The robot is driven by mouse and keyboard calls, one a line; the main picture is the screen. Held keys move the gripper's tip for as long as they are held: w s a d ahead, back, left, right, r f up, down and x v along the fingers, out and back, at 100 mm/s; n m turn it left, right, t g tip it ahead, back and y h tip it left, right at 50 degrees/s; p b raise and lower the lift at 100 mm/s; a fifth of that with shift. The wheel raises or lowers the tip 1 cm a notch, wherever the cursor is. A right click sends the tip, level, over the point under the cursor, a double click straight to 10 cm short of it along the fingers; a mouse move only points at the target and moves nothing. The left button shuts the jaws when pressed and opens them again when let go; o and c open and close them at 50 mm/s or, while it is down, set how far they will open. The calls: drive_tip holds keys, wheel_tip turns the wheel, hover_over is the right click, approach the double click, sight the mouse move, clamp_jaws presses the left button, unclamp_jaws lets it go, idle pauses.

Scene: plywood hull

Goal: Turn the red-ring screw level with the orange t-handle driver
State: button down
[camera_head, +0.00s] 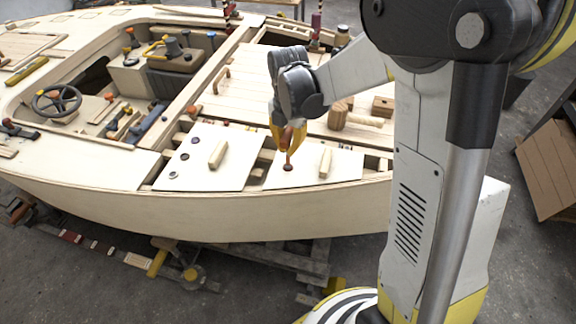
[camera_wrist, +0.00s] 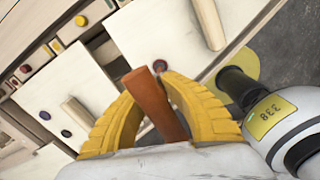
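My gripper (camera_head: 284,138) is over the deck panel nearest the arm, its yellow fingers closed around the orange t-handle driver (camera_head: 295,136). In the wrist view the fingers (camera_wrist: 155,110) flank the driver's orange handle (camera_wrist: 157,103). In the head view the driver's thin shaft points down at the red-ring screw (camera_head: 288,168); whether the tip touches it or is seated, I cannot tell. The red-ring screw (camera_wrist: 160,66) shows just beyond the handle in the wrist view, where the shaft and tip are hidden. The screw's slot is too small to read.
The screw's pale panel (camera_head: 345,172) carries a wooden grip bar (camera_head: 325,162). The panel to its left has another bar (camera_head: 218,154) and several dark-ringed screws (camera_head: 185,157). A wooden mallet (camera_head: 350,118) lies on the planking behind. Open gaps run between panels.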

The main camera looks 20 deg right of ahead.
drive_tip(key=shift+f, duration=0.2)
drive_tip(key=shift+f+b, duration=0.25)
drive_tip(key=shift+b, duration=0.15)
drive_tip(key=m, duration=0.3)
drive_tip(key=shift+m, duration=1.1)
drive_tip(key=shift+m, duration=2.4)
